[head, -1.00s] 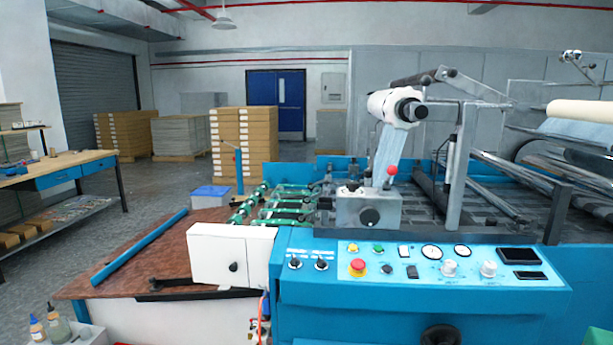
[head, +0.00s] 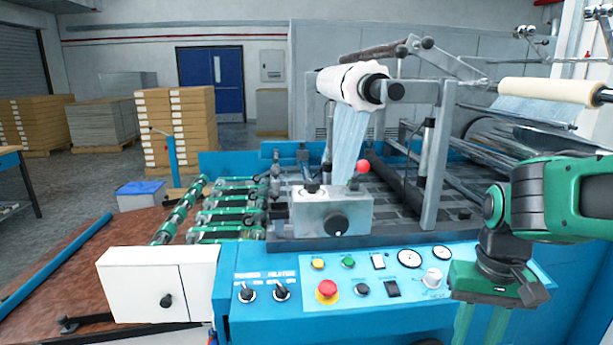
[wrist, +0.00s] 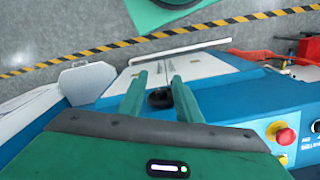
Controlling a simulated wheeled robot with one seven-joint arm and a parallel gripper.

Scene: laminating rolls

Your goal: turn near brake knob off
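Several knobs show on the blue machine; I cannot read labels that settle which is the near brake knob. A black end knob (head: 382,90) sits on the near end of the white film roll (head: 343,82). Another black knob (head: 337,224) is on the grey box (head: 310,212). Two black switches (head: 248,293) (head: 281,291) are at the panel's left. My gripper (head: 481,326) hangs at the panel's right, fingers pointing down, tips cut off by the frame. In the wrist view my gripper (wrist: 158,80) is open and empty, with a dark round knob or handwheel (wrist: 160,98) appearing between its fingers.
The control panel has a red emergency button (head: 327,289), gauges (head: 410,258) and a pale knob (head: 432,278) beside my gripper. A white box (head: 145,285) stands left of the panel. Guide rollers and a cream roll (head: 550,91) lie behind my arm. Open floor shows at left.

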